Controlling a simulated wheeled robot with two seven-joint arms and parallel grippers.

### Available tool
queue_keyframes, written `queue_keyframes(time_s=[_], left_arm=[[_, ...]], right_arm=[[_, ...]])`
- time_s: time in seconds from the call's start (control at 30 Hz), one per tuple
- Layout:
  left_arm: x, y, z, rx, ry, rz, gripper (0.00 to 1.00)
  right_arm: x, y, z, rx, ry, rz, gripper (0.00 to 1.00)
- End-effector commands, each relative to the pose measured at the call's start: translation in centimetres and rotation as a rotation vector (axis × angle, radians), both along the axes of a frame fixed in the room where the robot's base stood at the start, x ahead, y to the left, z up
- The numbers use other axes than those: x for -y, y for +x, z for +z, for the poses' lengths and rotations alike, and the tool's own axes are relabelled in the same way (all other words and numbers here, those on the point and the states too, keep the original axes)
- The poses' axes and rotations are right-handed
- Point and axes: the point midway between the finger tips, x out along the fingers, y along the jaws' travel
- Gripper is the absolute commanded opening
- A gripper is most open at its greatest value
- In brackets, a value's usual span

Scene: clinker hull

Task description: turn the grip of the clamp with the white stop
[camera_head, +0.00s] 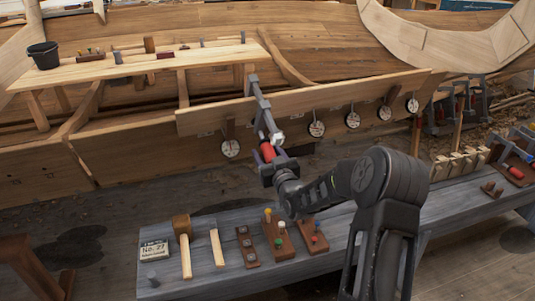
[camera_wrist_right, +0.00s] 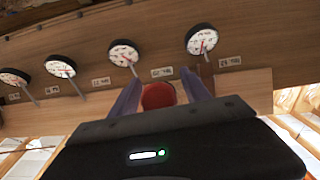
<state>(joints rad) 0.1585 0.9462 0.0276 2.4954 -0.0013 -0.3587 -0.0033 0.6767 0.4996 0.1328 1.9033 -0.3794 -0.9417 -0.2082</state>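The clamp (camera_head: 256,90) grips the upper plank edge of the hull, a grey metal bar hanging down and forward. A white piece, which looks like its stop (camera_head: 278,139), sits near its lower end. The red grip (camera_head: 267,152) is just below it. My right gripper (camera_head: 269,160) is at the red grip, with one finger on each side. In the right wrist view the red grip (camera_wrist_right: 158,96) shows between the fingers, with a small gap to the right finger, so the gripper looks open. Its lower part is hidden behind the gripper body. My left gripper is out of view.
Several round dials (camera_head: 317,129) hang along the plank beside the clamp. A grey bench (camera_head: 210,283) below holds a mallet (camera_head: 183,245), wooden pieces and coloured pegs. A plank shelf (camera_head: 95,72) with a black bucket (camera_head: 43,55) stands upper left.

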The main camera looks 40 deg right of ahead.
Motion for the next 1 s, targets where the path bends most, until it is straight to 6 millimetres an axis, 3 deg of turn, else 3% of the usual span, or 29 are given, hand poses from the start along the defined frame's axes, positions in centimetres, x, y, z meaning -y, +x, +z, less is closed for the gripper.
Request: queue_keyframes(time_s=[0.63, 1.0], left_arm=[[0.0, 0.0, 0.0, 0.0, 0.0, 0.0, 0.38], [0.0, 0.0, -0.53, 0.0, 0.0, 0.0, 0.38]], right_arm=[[0.01, -0.03, 0.02, 0.0, 0.0, 0.0, 0.02], [0.03, -0.03, -0.1, -0.003, -0.017, -0.008, 0.0]])
